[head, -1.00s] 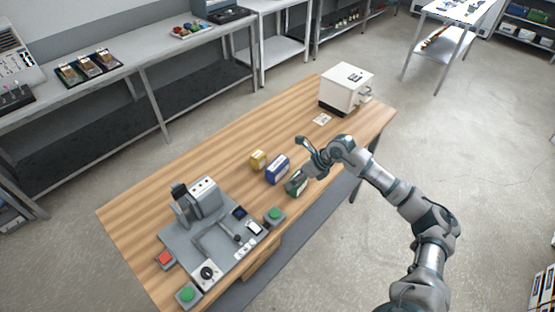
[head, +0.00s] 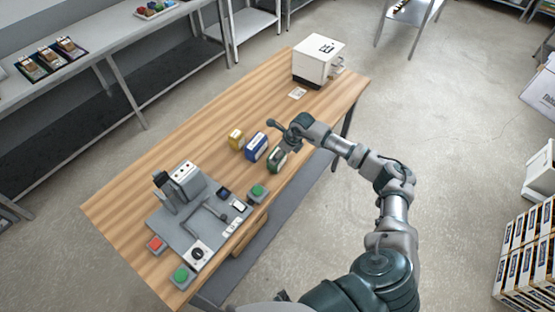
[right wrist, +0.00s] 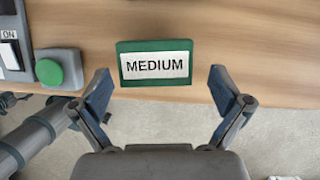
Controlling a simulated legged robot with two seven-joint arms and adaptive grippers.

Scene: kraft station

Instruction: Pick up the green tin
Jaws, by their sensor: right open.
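The green tin (head: 277,160) stands on the wooden table near its front edge, at the right end of a row of tins. In the right wrist view the green tin (right wrist: 155,47) shows a white label reading MEDIUM. My right gripper (head: 279,138) is at the tin in the head view. In the right wrist view the right gripper (right wrist: 159,84) is open, with one finger out to each side of the tin and gaps between. Nothing is held. My left gripper is not in view.
A blue tin (head: 257,147) and a yellow tin (head: 236,139) stand left of the green tin. A grey machine station (head: 190,215) with a green button (head: 258,191) is at the table's left part.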

